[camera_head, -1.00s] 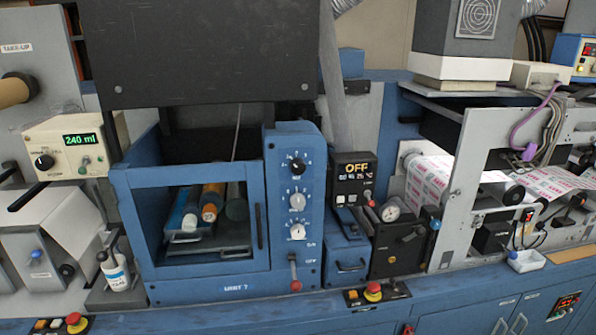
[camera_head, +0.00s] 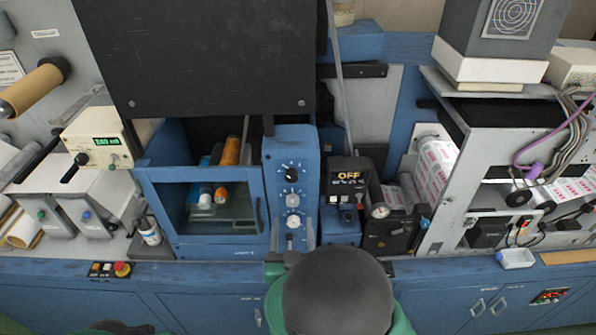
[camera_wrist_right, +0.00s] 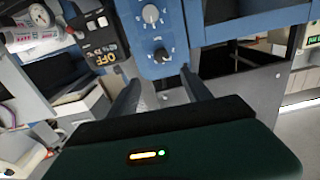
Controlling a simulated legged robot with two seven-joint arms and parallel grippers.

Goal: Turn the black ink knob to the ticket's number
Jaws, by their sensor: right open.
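The black ink knob (camera_head: 291,174) is the top dial on the blue control panel (camera_head: 273,185), above two white knobs. In the right wrist view the black knob (camera_wrist_right: 162,55) lies just beyond my fingertips, roughly between them, with a white knob (camera_wrist_right: 150,14) above it; that view appears inverted. My right gripper (camera_wrist_right: 160,86) is open and empty, apart from the knob. In the head view my right gripper (camera_head: 283,260) is low in front of the panel, partly hidden by my arm. The dial's numbers are too small to read. I cannot make out a ticket.
A windowed blue cabinet (camera_head: 160,212) with bottles inside adjoins the panel on the left. A dark unit marked OFF (camera_head: 348,175) stands close on the right. A black hood (camera_head: 195,55) overhangs the cabinet. A beige meter (camera_head: 102,135) is farther left.

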